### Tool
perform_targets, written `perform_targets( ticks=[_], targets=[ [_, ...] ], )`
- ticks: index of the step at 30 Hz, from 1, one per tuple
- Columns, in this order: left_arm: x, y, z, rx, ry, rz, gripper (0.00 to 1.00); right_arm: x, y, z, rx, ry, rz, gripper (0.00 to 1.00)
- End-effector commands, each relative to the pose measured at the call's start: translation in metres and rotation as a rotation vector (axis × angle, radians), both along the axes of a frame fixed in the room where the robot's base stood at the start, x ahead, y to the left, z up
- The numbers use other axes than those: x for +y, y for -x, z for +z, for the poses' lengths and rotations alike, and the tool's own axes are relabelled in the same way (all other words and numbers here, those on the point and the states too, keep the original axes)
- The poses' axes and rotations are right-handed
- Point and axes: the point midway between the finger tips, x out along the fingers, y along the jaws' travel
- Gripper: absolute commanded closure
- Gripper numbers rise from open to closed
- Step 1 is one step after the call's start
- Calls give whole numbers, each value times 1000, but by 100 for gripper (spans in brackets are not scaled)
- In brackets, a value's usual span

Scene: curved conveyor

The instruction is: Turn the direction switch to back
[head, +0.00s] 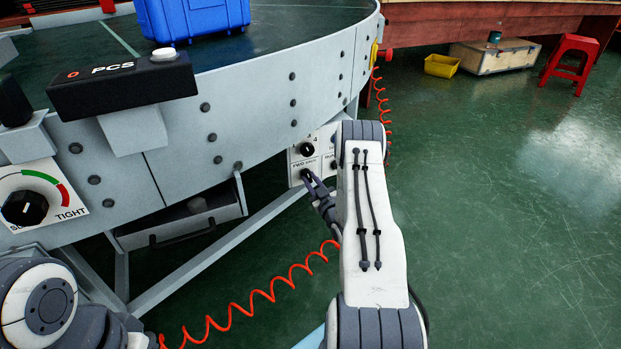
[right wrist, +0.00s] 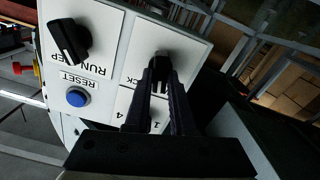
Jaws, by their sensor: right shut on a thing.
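The direction switch is a black knob on a white control panel (head: 296,155) under the conveyor's edge. A "FWD BACK" label shows by it in the head view. My right gripper (head: 308,178) reaches the panel there. In the right wrist view, my right gripper (right wrist: 160,72) is shut on the direction switch (right wrist: 161,57), which is partly hidden between the fingertips. Only the end of its "BACK" label can be read beside the fingers. The angle of the switch cannot be told. My left gripper is not in view.
The panel also has a black dial (head: 307,149), a RUN/STEP knob (right wrist: 70,42) and a blue RESET button (right wrist: 77,99). A blue case (head: 195,18) is on the conveyor. A red coiled hose (head: 262,294) hangs below.

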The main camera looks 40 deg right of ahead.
Motion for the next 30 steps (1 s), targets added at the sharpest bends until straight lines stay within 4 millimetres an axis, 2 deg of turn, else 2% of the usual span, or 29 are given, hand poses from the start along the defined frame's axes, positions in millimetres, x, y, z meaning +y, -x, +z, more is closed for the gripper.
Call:
perform_targets(
  ticks=[3, 18, 30],
  targets=[
    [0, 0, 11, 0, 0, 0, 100, 1, 1, 2, -22, -111, 1, 100],
    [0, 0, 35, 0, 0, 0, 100, 0, 2, 0, -126, -549, 1, 100],
    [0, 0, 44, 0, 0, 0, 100, 0, 2, -2, -173, -750, 1, 100]
  ],
)
